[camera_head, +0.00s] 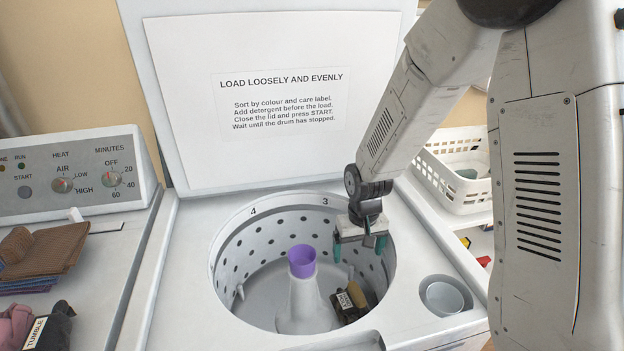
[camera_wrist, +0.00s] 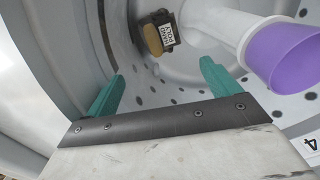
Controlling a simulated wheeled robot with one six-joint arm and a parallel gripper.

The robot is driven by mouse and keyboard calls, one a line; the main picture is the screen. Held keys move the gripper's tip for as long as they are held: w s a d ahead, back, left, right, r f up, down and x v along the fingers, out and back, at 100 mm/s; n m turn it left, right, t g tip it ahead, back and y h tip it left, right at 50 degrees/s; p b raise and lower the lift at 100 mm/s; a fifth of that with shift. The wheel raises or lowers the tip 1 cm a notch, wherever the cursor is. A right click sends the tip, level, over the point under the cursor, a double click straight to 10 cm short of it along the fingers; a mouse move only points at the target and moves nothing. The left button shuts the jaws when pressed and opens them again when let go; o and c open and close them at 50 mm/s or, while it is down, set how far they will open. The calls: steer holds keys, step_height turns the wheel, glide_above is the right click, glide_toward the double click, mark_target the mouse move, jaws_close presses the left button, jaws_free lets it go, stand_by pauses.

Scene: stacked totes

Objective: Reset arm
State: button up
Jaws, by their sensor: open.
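My gripper (camera_head: 358,247) hangs over the right side of the washer drum (camera_head: 262,229), its teal fingers pointing down and spread apart. In the wrist view my gripper (camera_wrist: 160,90) is open with nothing between its fingers. A dark and tan bundle (camera_head: 350,301) with a white label lies on the drum floor below the gripper. It also shows in the wrist view (camera_wrist: 154,36), beyond the fingertips and apart from them. The pale agitator (camera_head: 305,300) with a purple cap (camera_head: 302,261) stands in the drum's middle.
The raised lid (camera_head: 200,140) stands behind the drum. A white basket (camera_head: 455,180) is at the right, and a small round cup (camera_head: 444,297) sits in the washer top. Folded brown cloth (camera_head: 45,250) and a dark labelled bundle (camera_head: 50,328) lie on the left machine.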

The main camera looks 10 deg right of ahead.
step_height(320, 180, up, 9)
steer(key=s+n, duration=0.1)
steer(key=s, duration=0.1)
steer(key=s+d+r, duration=0.1)
steer(key=s+r, duration=0.7)
steer(key=s, duration=0.3)
steer(key=s+d+r+m+t, duration=0.1)
steer(key=s+d+r, duration=0.1)
steer(key=s+r, duration=0.6)
steer(key=s, duration=0.3)
steer(key=shift+r, duration=0.35)
